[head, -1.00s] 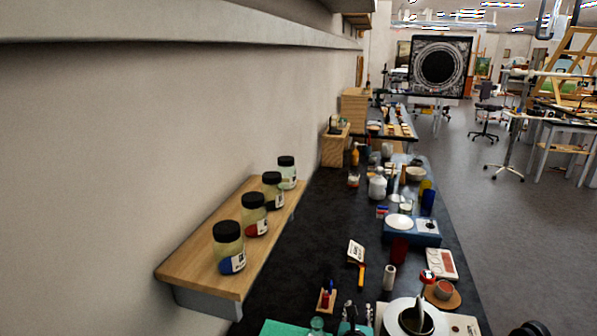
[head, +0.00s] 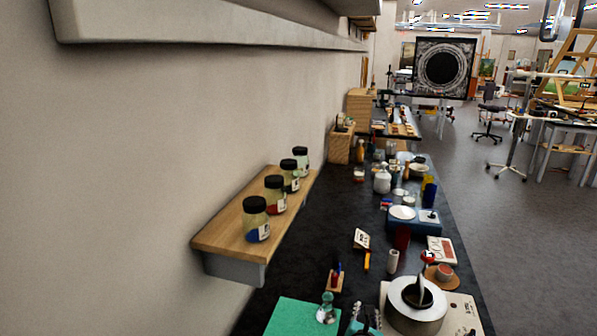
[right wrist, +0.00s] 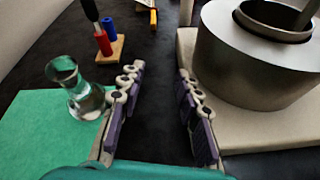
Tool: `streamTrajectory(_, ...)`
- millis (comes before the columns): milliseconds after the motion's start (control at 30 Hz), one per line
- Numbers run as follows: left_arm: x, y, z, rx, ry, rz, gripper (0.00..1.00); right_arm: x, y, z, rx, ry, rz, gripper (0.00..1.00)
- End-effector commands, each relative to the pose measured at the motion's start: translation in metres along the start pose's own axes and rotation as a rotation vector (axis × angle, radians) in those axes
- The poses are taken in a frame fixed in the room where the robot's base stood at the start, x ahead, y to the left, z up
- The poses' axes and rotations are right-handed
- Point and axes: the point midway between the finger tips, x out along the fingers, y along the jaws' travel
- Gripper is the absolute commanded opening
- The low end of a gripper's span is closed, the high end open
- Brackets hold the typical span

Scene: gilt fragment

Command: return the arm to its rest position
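My right gripper (head: 362,320) shows at the bottom edge of the head view, low over the black bench. In the right wrist view its two purple-padded fingers (right wrist: 157,110) are apart, with nothing between them. A glass flask (head: 326,308) on a green mat (head: 288,318) stands to its left; the flask also shows in the right wrist view (right wrist: 78,90). A metal pot (head: 413,312) on a pale base (head: 457,315) stands to its right. My left gripper is in neither view.
A wooden wall shelf (head: 222,236) with several black-lidded jars juts over the left side. A small wooden stand with red and blue pieces (head: 336,282) is beyond the flask. Jars and a blue scale (head: 414,222) crowd the bench (head: 305,240) farther back. Open floor lies right.

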Motion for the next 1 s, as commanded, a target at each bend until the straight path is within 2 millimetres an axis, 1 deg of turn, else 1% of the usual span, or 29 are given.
streamTrajectory(167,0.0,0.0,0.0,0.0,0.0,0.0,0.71,-0.013,-0.01,0.007,0.194,0.037,-0.026,0.34)
streamTrajectory(267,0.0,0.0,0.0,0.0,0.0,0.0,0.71,-0.022,-0.016,0.011,0.339,0.063,-0.048,0.34)
streamTrajectory(367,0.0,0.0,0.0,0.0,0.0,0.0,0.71,-0.035,-0.024,0.014,0.523,0.095,-0.077,0.34)
streamTrajectory(433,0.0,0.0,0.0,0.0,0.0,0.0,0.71,-0.049,-0.032,0.017,0.698,0.122,-0.111,0.34)
streamTrajectory(467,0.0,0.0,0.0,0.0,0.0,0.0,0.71,-0.057,-0.036,0.017,0.788,0.135,-0.13,0.34)
streamTrajectory(500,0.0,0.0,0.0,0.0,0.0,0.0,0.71,-0.068,-0.042,0.017,0.922,0.155,-0.16,0.34)
streamTrajectory(567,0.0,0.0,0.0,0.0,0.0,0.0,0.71,-0.087,-0.05,0.015,1.137,0.183,-0.214,0.34)
streamTrajectory(600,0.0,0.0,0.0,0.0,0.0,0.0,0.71,-0.1,-0.055,0.014,1.282,0.199,-0.254,0.34)
streamTrajectory(667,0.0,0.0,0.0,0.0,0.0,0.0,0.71,-0.121,-0.061,0.009,1.496,0.22,-0.318,0.34)
streamTrajectory(700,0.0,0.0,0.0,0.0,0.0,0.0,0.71,-0.135,-0.065,0.005,1.635,0.23,-0.365,0.34)
streamTrajectory(800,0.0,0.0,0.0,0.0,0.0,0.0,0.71,-0.169,-0.073,-0.007,1.965,0.248,-0.492,0.34)
streamTrajectory(900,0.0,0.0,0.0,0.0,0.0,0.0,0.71,-0.198,-0.077,-0.019,2.236,0.25,-0.618,0.34)
streamTrajectory(1000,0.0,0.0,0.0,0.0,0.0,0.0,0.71,-0.219,-0.078,-0.029,2.428,0.243,-0.72,0.34)
